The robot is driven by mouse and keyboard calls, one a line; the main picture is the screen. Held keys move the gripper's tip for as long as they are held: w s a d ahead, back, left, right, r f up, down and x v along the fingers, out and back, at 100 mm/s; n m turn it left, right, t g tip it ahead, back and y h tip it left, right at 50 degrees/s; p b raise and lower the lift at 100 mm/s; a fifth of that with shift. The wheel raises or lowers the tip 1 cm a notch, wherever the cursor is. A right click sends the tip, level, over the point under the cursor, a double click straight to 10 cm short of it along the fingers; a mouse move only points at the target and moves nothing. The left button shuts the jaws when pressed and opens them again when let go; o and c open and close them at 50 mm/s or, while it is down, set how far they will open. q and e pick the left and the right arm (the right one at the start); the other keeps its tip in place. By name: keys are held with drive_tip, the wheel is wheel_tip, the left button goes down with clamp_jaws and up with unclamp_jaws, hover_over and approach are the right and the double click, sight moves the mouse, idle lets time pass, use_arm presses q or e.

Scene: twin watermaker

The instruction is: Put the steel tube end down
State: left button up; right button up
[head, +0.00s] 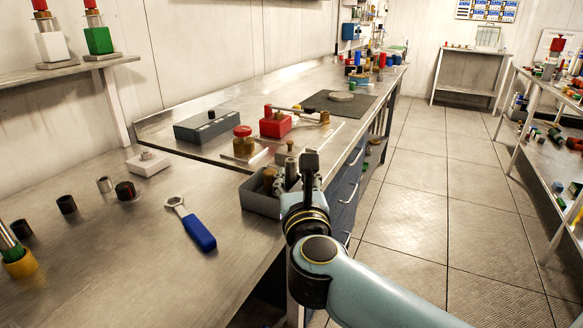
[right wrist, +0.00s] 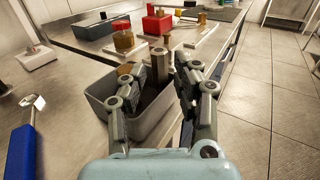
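A steel-coloured cylinder, apparently the steel tube (head: 291,168), stands upright at the grey bin (head: 258,202) by the bench's front edge. In the right wrist view a similar upright cylinder (right wrist: 158,64) shows at the far side of the bin (right wrist: 98,110), partly covered by a finger. My right gripper (head: 297,172) is over the bin's right side, close to this cylinder. In the right wrist view its two fingers (right wrist: 172,68) are apart, with nothing clearly held between them. I cannot tell whether a finger touches the cylinder. My left gripper is out of view.
A blue-handled wrench (head: 199,231) lies left of the bin. Several short dark and steel rings (head: 67,204) stand farther left. Behind the bin are a brass jar with a red cap (head: 243,142), a red block (head: 275,124) and a grey box (head: 206,127). The floor at right is clear.

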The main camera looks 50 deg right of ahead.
drive_tip(key=b+v, duration=0.1)
drive_tip(key=v, duration=0.4)
drive_tip(key=shift+a, duration=0.1)
idle(0.3)
